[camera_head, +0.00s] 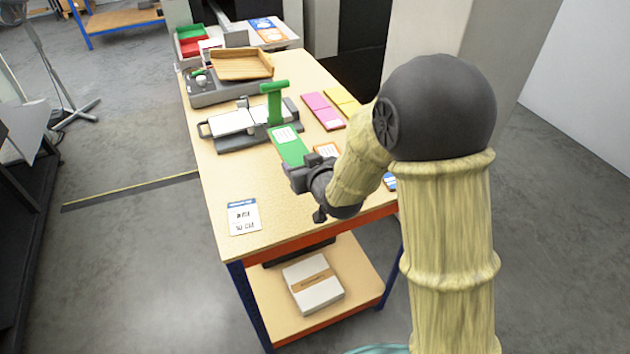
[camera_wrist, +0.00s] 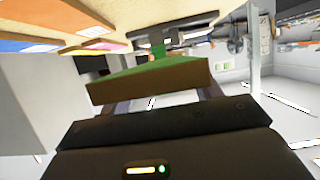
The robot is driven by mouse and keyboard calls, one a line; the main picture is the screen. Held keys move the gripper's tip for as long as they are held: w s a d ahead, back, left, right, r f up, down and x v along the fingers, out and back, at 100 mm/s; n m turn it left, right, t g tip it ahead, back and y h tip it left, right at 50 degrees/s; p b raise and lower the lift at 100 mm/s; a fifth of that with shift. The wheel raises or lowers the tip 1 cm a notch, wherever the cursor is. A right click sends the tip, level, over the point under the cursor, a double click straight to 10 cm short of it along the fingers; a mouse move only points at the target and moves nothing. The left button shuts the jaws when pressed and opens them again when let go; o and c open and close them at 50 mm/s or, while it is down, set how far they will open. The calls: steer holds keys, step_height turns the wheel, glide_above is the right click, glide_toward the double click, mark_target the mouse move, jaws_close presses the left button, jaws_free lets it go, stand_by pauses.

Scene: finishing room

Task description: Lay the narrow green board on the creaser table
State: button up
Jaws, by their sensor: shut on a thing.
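The narrow green board (camera_head: 288,146) has a white label on its top face. My gripper (camera_head: 304,178) is shut on its near end. In the wrist view the green board (camera_wrist: 150,82) shows its brown end between my fingers and points away from me. The creaser (camera_head: 236,128) stands just beyond, with pale flat plates forming its table and a green upright handle (camera_head: 275,102). The board's far end appears close to the creaser's front right corner. I cannot tell whether they touch, or how high the board is above the bench.
Pink (camera_head: 322,111) and yellow (camera_head: 343,101) boards lie right of the creaser; an orange-edged one (camera_head: 327,150) lies near my wrist. A wooden tray (camera_head: 242,64) sits on a grey machine behind. A printed card (camera_head: 243,216) lies at front left. The bench (camera_head: 228,178) is bare around it.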

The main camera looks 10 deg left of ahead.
glide_above(305, 199)
step_height(305, 199, down, 6)
steer(key=shift+r, duration=0.15)
steer(key=shift+f+p, duration=0.3)
steer(key=shift+f, duration=1.75)
steer(key=shift+f, duration=0.2)
steer(key=o, duration=1)
steer(key=shift+r, duration=0.15)
